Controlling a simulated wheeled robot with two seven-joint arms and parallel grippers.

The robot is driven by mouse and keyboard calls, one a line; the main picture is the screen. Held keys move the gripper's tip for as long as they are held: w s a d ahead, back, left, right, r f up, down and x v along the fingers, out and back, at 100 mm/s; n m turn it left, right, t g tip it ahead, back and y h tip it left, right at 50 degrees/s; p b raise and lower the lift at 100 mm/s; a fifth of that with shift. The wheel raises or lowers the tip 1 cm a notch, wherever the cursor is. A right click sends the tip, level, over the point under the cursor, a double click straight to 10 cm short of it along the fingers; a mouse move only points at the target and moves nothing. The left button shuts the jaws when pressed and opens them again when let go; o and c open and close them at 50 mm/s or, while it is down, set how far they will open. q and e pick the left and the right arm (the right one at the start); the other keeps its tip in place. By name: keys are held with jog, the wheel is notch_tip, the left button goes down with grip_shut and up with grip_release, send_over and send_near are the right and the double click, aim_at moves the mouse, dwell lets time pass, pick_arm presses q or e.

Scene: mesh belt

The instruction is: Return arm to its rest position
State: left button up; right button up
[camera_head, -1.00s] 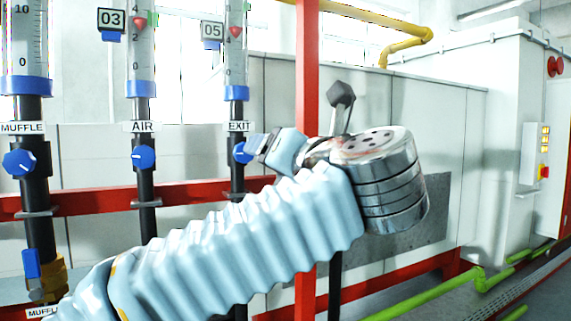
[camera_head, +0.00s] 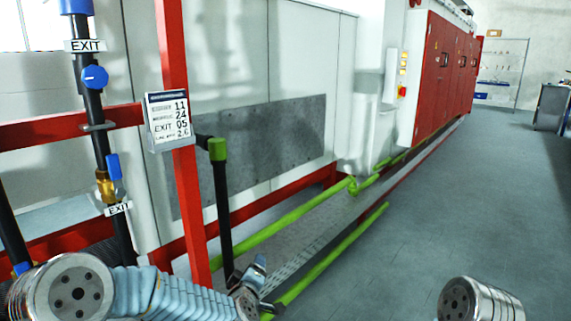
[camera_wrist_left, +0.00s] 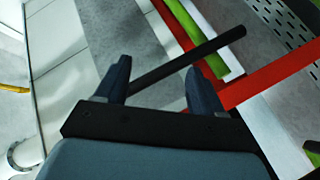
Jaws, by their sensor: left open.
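My left arm (camera_head: 185,298) comes in low from the left in the head view, with a light blue ribbed sleeve. My left gripper (camera_head: 262,283) is at its end, low in front of the red post and the green pipes. In the left wrist view, the two dark fingers of my left gripper (camera_wrist_left: 160,78) are apart with nothing held between them. A black pipe (camera_wrist_left: 185,62) runs behind the fingers there; I cannot tell how far away. A metal joint of my right arm (camera_head: 480,300) shows at the bottom right of the head view. My right gripper is not seen.
A red post (camera_head: 186,180) carries a white EXIT card (camera_head: 170,120). A blue EXIT knob (camera_head: 95,77) sits on a black pipe at left. A black pipe with a green elbow (camera_head: 218,149) stands close by. Grey floor (camera_head: 440,200) is open at right.

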pick_arm(q)
jog(key=s+f+m+g+h, duration=0.2)
jog(key=s+f+m+g, duration=0.35)
jog(key=f, duration=0.95)
jog(key=s+a+f+m+g, duration=0.1)
jog(key=s+f+g, duration=0.3)
jog(key=s+f, duration=0.4)
jog(key=s+f+m+g+h, duration=0.1)
jog(key=s+f+g, duration=0.4)
jog(key=s, duration=1.6)
notch_tip(320, 180, down, 3)
jog(key=shift+a+f+m+h, duration=0.15)
jog(key=shift+a+m+h, duration=0.2)
jog(key=shift+m, duration=0.5)
jog(key=shift+w, duration=0.15)
